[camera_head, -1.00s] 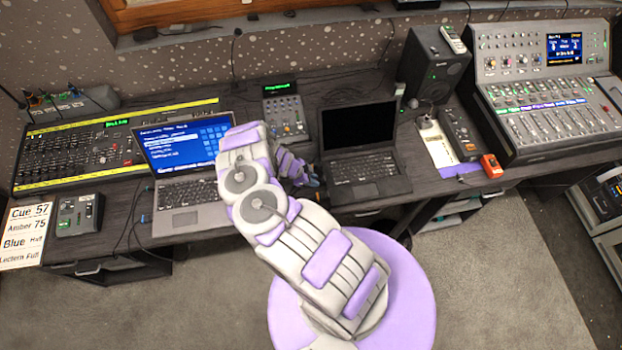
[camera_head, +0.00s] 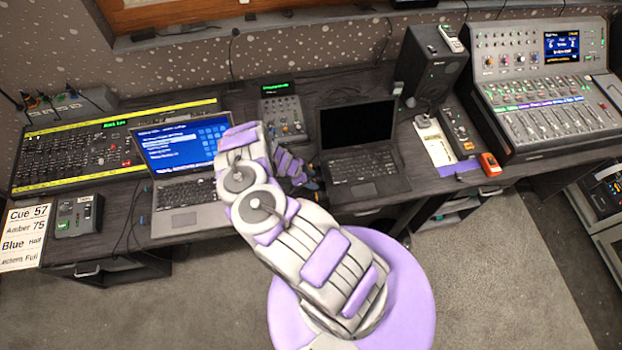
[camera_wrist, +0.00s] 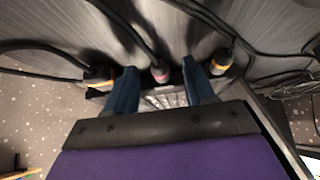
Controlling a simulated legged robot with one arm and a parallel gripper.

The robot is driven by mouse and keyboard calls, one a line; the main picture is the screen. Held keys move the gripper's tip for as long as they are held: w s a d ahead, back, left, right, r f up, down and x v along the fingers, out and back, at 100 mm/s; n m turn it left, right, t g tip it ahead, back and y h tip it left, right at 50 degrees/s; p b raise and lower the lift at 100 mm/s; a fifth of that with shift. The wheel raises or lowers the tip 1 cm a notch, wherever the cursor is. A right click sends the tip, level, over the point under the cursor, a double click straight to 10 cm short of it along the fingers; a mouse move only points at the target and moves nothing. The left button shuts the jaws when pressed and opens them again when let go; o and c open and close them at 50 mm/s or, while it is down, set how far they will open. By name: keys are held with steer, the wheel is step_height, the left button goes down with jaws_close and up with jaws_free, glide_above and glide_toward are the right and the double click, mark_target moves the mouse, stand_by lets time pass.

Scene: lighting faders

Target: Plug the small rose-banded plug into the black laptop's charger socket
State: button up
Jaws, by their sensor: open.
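The black laptop (camera_head: 365,182) stands open on the desk with a dark screen, just right of my arm in the head view. Its charger socket cannot be made out. In the wrist view a small plug with a rose band (camera_wrist: 159,74) hangs on a dark cable, between two orange-banded plugs, one on the left (camera_wrist: 99,77) and one on the right (camera_wrist: 220,64). My gripper (camera_wrist: 159,68) is open, its two blue fingers on either side of the rose-banded plug. I cannot tell whether they touch it. In the head view my arm mostly hides the gripper beside the laptop.
A grey laptop (camera_head: 188,195) with a blue screen stands left of my arm. A small mixer (camera_head: 283,115) sits behind, between the laptops. A speaker (camera_head: 432,65) and a large console (camera_head: 545,100) stand at the right. Dark cables cross the wrist view.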

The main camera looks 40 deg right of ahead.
steer(key=p+v, duration=0.1)
steer(key=v, duration=1.6)
steer(key=shift+w+a+r, duration=0.1)
steer(key=shift+w, duration=0.05)
